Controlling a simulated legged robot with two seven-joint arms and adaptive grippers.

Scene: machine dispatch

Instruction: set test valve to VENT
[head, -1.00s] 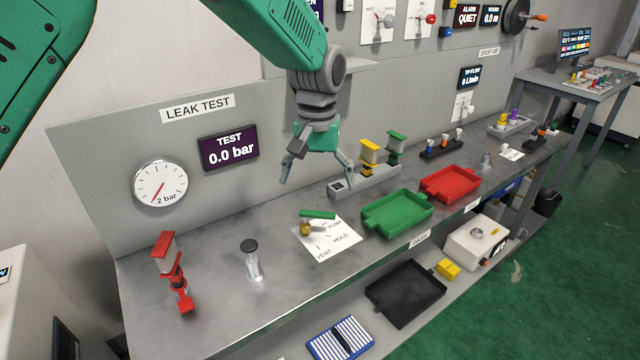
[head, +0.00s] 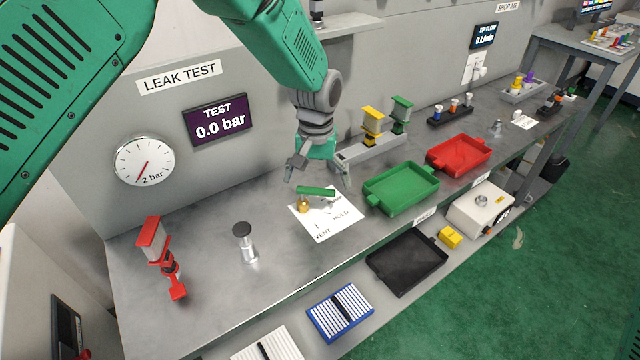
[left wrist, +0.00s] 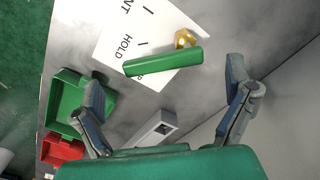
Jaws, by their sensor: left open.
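The test valve has a green lever handle (head: 316,191) on a brass body (head: 304,205). It stands on a white label card (head: 328,222) marked VENT, HOLD and a third word mostly covered by the handle. The handle extends from the brass body away from the VENT mark, towards the covered word. My left gripper (head: 318,182) is open and empty, just above and behind the handle. In the left wrist view the handle (left wrist: 163,62) lies ahead of the spread fingers (left wrist: 165,110), apart from them. My right gripper is not in view.
A green tray (head: 400,188) and a red tray (head: 459,153) stand right of the card. A grey block with yellow and green clamps (head: 372,148) is behind. A metal plunger (head: 246,243) and red clamp (head: 160,257) stand left. The TEST display (head: 220,122) reads 0.0 bar.

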